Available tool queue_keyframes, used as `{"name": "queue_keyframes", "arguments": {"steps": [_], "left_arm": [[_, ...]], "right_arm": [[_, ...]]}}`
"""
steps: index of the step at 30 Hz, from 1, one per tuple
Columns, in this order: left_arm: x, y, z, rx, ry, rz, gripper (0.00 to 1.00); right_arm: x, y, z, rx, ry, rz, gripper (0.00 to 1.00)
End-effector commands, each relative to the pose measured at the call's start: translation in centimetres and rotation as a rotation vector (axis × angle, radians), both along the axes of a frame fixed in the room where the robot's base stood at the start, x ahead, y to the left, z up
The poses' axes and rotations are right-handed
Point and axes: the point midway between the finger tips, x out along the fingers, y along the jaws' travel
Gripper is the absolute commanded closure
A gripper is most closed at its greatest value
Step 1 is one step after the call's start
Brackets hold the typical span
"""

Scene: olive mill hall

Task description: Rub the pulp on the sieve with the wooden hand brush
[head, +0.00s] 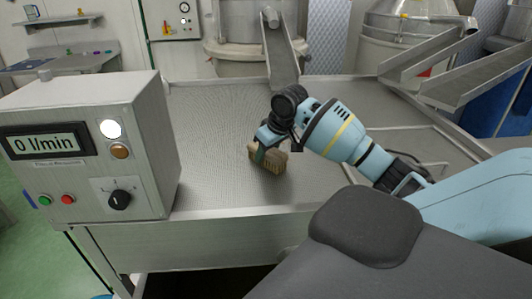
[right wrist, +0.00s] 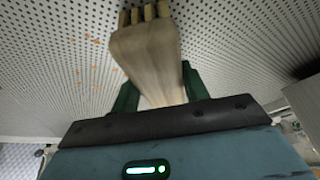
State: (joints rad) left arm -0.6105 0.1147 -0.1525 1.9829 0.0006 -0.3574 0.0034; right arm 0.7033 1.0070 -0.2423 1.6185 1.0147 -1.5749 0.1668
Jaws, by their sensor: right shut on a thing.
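The wooden hand brush (head: 271,158) is held by my right gripper (head: 262,150) above or on the sieve (head: 215,135), a grey perforated sheet in a metal frame. In the right wrist view the brush (right wrist: 147,55) is between the green fingers of the gripper (right wrist: 155,90), its bristle end pointing away toward the sheet (right wrist: 230,45). I cannot tell whether the bristles touch it. A few small orange bits of pulp (right wrist: 88,60) lie on the sheet left of the brush. My left gripper is out of view.
A grey control box (head: 85,150) with a "0 l/min" display stands at the sieve's left edge. A metal chute (head: 281,60) comes down at the back. A thin frame (head: 410,140) lies on the right part. The sieve's left half looks clear.

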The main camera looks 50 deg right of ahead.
Motion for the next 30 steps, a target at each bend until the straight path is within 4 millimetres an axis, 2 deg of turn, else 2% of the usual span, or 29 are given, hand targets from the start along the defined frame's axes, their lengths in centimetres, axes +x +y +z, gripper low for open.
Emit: {"name": "queue_keyframes", "arguments": {"steps": [9,20,30], "left_arm": [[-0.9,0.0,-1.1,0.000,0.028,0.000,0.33],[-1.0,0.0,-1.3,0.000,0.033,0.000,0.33],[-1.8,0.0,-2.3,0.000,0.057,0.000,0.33]], "right_arm": [[1.9,-1.5,-0.3,0.002,0.002,-0.001,0.83],[2.3,-1.9,-0.3,0.000,0.002,0.000,0.83],[4.2,-3.5,-0.4,0.000,0.002,-0.001,0.83]]}}
